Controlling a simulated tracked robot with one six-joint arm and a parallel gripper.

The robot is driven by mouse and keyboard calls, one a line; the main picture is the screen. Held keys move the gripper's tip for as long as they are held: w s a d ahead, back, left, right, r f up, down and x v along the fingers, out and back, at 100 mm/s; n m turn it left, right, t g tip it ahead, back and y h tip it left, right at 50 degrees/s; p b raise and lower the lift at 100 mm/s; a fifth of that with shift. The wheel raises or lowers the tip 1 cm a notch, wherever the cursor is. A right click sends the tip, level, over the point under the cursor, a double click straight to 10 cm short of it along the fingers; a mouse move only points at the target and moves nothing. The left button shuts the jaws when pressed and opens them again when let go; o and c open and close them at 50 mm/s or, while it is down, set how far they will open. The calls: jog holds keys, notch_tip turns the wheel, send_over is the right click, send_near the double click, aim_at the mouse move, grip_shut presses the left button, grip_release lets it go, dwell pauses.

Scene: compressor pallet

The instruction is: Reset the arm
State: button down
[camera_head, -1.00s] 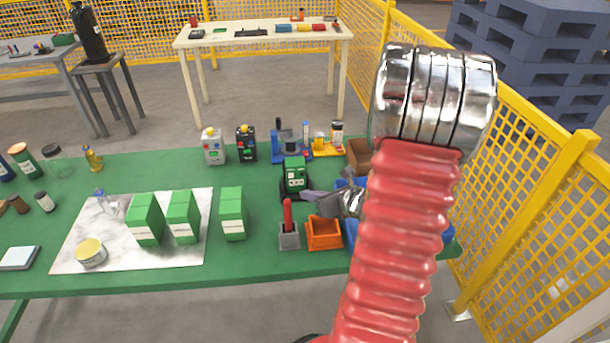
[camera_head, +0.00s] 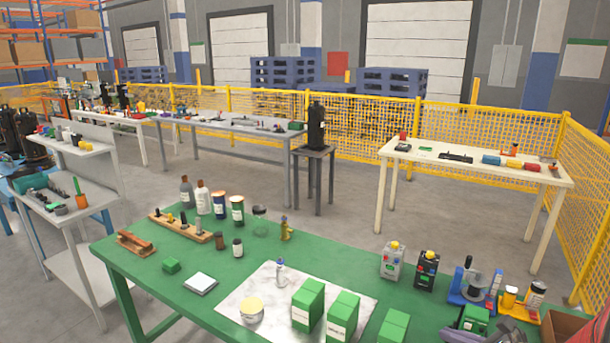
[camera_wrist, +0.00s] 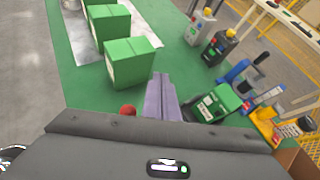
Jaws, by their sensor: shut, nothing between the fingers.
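My gripper (camera_wrist: 162,85) shows in the wrist view as two grey-purple fingers pressed together, with nothing between them. It is above the green table (camera_wrist: 85,75), left of a green and black device (camera_wrist: 217,103) and just below a green box (camera_wrist: 128,62) in the picture. A red rounded tip (camera_wrist: 128,109) shows just left of the fingers. In the head view, a grey part of my gripper (camera_head: 455,334) shows at the lower edge beside the green device (camera_head: 475,320).
A brown box (camera_head: 565,328) is at the lower right. Yellow mesh fencing (camera_head: 480,125) stands behind.

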jog(key=s+a+r+n+g+y, duration=0.1)
jog(key=s+a+r+n+g, duration=0.2)
jog(key=a+n, duration=0.55)
jog(key=s+a+r+n+g+y, duration=0.1)
jog(key=s+a+r+n+g, duration=0.2)
jog(key=a+n, duration=0.55)
jog(key=s+a+r+n+h, duration=0.2)
jog(key=s+r+n, duration=0.1)
jog(key=s+n, duration=0.2)
jog(key=s+a+r+n+h, duration=0.2)
jog(key=s+n, duration=0.4)
jog(key=n, duration=0.3)
jog(key=shift+a+r+h, duration=0.35)
jog(key=shift+r+h, duration=0.15)
jog(key=shift+h, duration=0.2)
